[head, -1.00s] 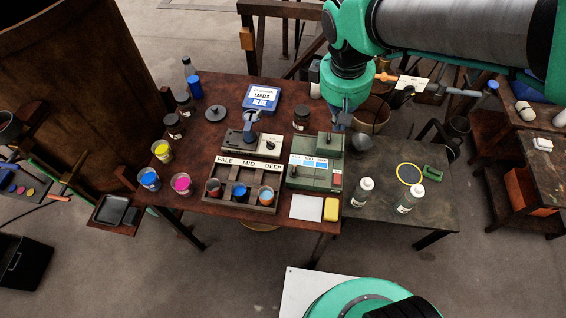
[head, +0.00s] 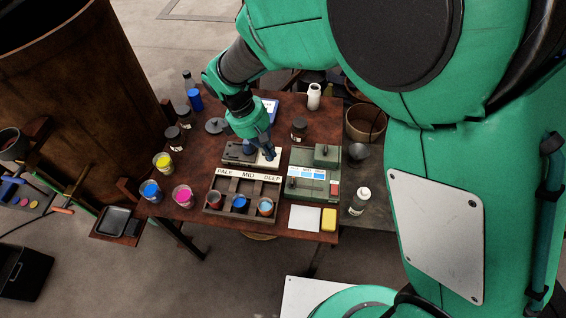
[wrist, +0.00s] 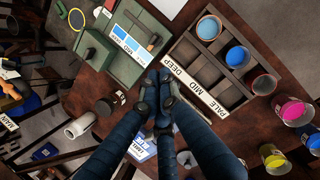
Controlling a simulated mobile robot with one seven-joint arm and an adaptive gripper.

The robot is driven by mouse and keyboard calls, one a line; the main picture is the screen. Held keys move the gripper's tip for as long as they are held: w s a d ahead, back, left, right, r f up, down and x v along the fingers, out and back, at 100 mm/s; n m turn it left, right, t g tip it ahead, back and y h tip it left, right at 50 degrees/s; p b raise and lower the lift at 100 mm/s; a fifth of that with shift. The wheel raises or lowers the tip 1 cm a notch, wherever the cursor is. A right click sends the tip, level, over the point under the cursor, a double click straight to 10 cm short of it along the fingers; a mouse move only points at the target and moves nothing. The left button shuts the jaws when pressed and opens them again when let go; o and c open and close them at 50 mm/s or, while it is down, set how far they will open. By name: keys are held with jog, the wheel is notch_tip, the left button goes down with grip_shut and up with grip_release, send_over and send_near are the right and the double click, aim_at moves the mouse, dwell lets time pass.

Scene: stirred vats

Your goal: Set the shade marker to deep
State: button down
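A green box (head: 304,184) stands right of centre on the brown table. It bears a shade strip (head: 306,172) in several blues, also visible in the wrist view (wrist: 125,38). Near the strip the wrist view shows a dark slot piece (wrist: 153,42); I cannot tell clearly whether it is the shade marker. A cup rack labelled PALE, MID, DEEP (head: 248,175) stands left of the box. My gripper (head: 270,155) points down behind the rack, over a grey device (head: 236,153). In the wrist view its fingertips (wrist: 157,92) are together, with nothing visible between them.
Yellow (head: 162,162), blue (head: 150,191) and magenta (head: 182,195) paint cups stand left of the rack. A dark jar (head: 299,128) stands behind the green box.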

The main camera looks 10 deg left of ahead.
aim_at(293, 181)
jog(key=shift+n+h, duration=0.4)
jog(key=shift+n, duration=0.5)
jog(key=a+f, duration=0.2)
jog(key=s+a+f, duration=0.1)
jog(key=f, duration=0.1)
jog(key=shift+s+a, duration=0.1)
jog(key=shift+a, duration=0.3)
jog(key=shift+f, duration=0.1)
jog(key=b+x, duration=0.2)
jog(key=x, duration=0.7)
jog(key=shift+d+f, duration=0.1)
jog(key=shift+f, duration=0.1)
jog(key=d, duration=0.2)
jog(key=shift+d+f+b, duration=0.25)
jog(key=shift+d+b, duration=0.1)
jog(key=shift+d, duration=0.7)
jog(key=shift+d, duration=0.1)
